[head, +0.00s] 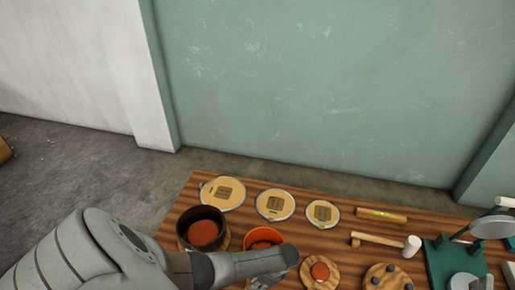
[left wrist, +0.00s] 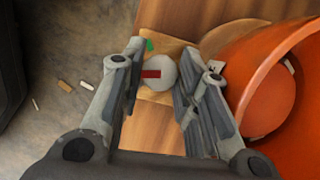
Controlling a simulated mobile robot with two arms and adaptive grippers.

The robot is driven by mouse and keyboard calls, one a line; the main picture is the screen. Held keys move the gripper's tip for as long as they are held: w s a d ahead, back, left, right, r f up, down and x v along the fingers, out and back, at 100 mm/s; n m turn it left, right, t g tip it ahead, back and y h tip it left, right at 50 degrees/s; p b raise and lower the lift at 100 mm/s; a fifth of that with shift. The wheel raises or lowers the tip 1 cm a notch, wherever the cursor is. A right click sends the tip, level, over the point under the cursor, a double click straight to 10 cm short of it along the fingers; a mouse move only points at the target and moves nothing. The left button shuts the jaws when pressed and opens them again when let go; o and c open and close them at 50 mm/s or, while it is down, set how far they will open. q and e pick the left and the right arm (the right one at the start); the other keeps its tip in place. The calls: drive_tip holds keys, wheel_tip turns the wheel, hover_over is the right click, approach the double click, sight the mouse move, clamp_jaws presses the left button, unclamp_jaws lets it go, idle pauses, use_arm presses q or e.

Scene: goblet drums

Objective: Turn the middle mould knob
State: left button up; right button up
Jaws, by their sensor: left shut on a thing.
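The knob (left wrist: 160,73) of the middle mould is round and pale grey with a red stripe. It sits at a wooden block with a green mark beside it, in the left wrist view. The orange mould (left wrist: 247,100) stands close to the right of the knob; in the head view the orange mould (head: 263,235) is partly hidden by my left arm. My left gripper (left wrist: 161,68) has one finger on each side of the knob and is shut on it. In the head view the left gripper (head: 264,282) is at the bottom edge, and the knob is hidden. My right gripper is not in view.
A dark mould (head: 203,229) stands left and a small red mould (head: 320,272) right. Three round drumheads (head: 275,204) lie behind them on the wooden table (head: 340,240). A level (head: 381,215), a mallet (head: 411,245) and a green stand (head: 441,262) are at the right.

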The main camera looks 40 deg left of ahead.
use_arm(q)
drive_tip(key=shift+s, duration=0.1)
drive_tip(key=o, duration=1)
